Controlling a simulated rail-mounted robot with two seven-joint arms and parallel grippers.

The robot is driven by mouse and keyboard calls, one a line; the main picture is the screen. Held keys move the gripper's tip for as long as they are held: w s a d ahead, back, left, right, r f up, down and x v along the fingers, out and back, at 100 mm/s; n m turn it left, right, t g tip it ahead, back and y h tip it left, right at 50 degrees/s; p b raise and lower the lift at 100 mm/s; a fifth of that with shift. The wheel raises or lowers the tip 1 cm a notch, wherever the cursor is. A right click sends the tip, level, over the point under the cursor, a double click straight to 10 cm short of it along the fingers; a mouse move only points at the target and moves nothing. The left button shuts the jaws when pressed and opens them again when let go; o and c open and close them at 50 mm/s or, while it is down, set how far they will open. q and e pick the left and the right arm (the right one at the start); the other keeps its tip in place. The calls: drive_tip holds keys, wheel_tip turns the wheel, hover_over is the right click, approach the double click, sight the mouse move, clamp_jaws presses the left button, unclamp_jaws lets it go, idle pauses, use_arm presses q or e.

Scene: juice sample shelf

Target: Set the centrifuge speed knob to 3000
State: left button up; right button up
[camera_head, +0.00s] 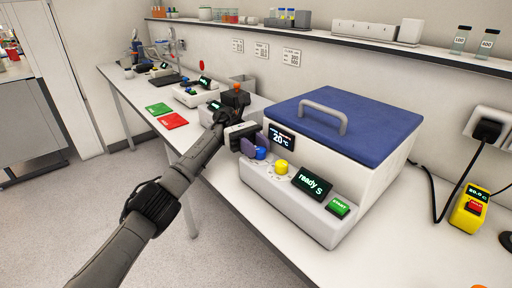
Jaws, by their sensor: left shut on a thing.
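The centrifuge (385,168) is a white box with a closed blue lid and a grey handle, standing on the bench in the middle. Its front carries a blue knob (261,153), a yellow knob (281,166), a display reading 20 °C (281,139), a display reading "ready S" (311,183) and a green START button (338,208). The marks around the knobs are too small to read. My left gripper (255,149) is at the front panel's left end, shut on the blue knob, which its fingers partly hide. The yellow knob is free. My right gripper is out of view.
Green (158,108) and red (173,121) pads and small instruments lie on the bench to the left. A yellow device (469,205) with a cable stands at the right. A wall shelf (350,39) with bottles runs above. The bench front right is mostly clear.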

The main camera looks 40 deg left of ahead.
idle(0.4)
use_arm(q)
drive_tip(key=o, duration=0.6)
drive_tip(key=shift+o, duration=0.2)
